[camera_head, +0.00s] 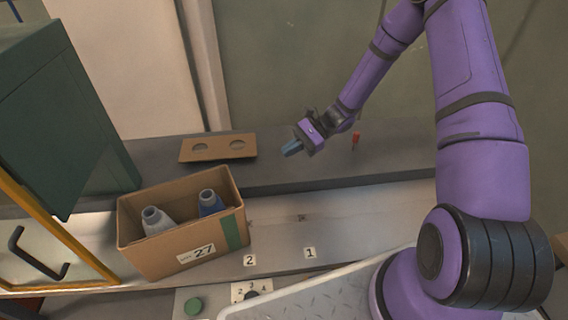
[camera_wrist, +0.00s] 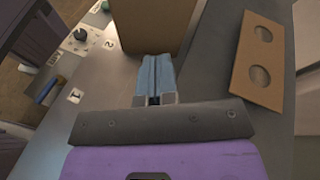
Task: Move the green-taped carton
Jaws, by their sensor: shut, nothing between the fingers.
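The green-taped carton (camera_head: 170,252) stands open-topped at the left of the bench in the head view, with a green tape strip on its right side and a "27" label. A grey bottle (camera_head: 157,221) and a blue bottle (camera_head: 210,203) stand inside it. My gripper (camera_head: 287,150) is above the bench, to the right of and behind the carton, apart from it. In the wrist view the blue fingers (camera_wrist: 156,75) are together with nothing between them, and a plain brown carton side (camera_wrist: 150,25) shows beyond the tips.
A flat cardboard piece with two holes (camera_head: 218,147) lies behind the carton. A green cabinet (camera_head: 65,120) stands at the left. A small red object (camera_head: 355,138) stands right of my gripper. Number tags "2" (camera_head: 249,260) and "1" (camera_head: 310,252) mark bare bench right of the carton.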

